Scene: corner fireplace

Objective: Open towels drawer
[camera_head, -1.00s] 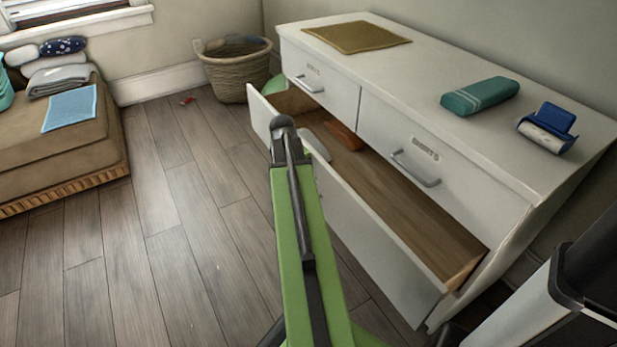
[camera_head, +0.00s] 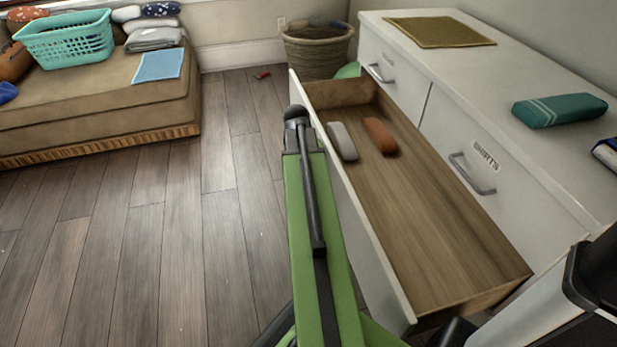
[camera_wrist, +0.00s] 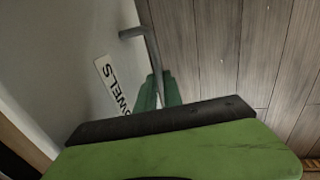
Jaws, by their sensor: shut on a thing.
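The towels drawer (camera_head: 430,215) is the wide lower drawer of the white dresser and stands far open in the head view. A grey rolled item (camera_head: 341,141) and an orange-brown one (camera_head: 380,136) lie inside near its far end. In the wrist view the white drawer front (camera_wrist: 65,60) bears a partly hidden label (camera_wrist: 112,85) ending in "WELS". My gripper (camera_wrist: 159,88) is shut on the grey metal drawer handle (camera_wrist: 151,50). In the head view my green arm hides the gripper and handle.
Two closed upper drawers have their own handles; the right one reads "SHORTS" (camera_head: 487,155). A green folded towel (camera_head: 560,110) and a mustard cloth (camera_head: 440,31) lie on the dresser top. A wicker basket (camera_head: 317,52) stands beyond.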

